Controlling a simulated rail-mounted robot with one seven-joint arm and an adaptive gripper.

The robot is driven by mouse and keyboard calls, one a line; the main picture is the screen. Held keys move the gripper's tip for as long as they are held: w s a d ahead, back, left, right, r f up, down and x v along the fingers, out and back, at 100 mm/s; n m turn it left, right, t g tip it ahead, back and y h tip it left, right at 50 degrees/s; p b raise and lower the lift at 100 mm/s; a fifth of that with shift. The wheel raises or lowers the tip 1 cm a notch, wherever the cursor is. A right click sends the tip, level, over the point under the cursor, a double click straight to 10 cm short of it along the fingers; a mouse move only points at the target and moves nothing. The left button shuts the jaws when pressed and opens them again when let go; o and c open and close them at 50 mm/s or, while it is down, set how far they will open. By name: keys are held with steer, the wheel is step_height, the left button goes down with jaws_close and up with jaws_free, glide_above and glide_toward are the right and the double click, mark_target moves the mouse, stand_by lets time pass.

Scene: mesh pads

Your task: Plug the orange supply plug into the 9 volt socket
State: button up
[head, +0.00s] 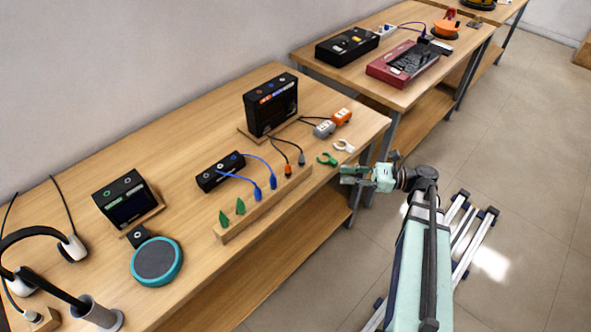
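An orange block-shaped plug (342,117) lies near the right end of the near table, next to a similar grey one (324,129). A smaller orange-topped plug (288,170) stands in a wooden rack (262,205) at the table's front edge. A black box (270,104) with a row of sockets on top and coloured labels on its face stands behind them; its lettering is too small to read. My gripper (347,175) is beside the table's right front edge, apart from the plugs. Its finger gap is too small to make out.
Green and white clips (343,146) lie near the gripper. Blue leads run from a low black block (220,172) to the rack. Another table (315,62) stands behind.

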steer(key=p, duration=0.2)
glide_toward(289, 172)
steer(key=a, duration=0.1)
steer(key=w+a, duration=0.1)
steer(key=a, duration=0.2)
steer(key=shift+w+a+f, duration=0.1)
steer(key=shift+w+f, duration=0.2)
steer(key=shift+w+a+f+p, duration=0.15)
steer(key=shift+a+p, duration=0.2)
steer(key=shift+a, duration=0.65)
steer(key=shift+w+a+f+p, duration=0.15)
steer(key=shift+a+p, duration=0.25)
steer(key=shift+a, duration=0.55)
steer(key=shift+w+a+f+p, duration=0.1)
steer(key=shift+a+p, duration=0.25)
steer(key=shift+a, duration=0.65)
jaws_close()
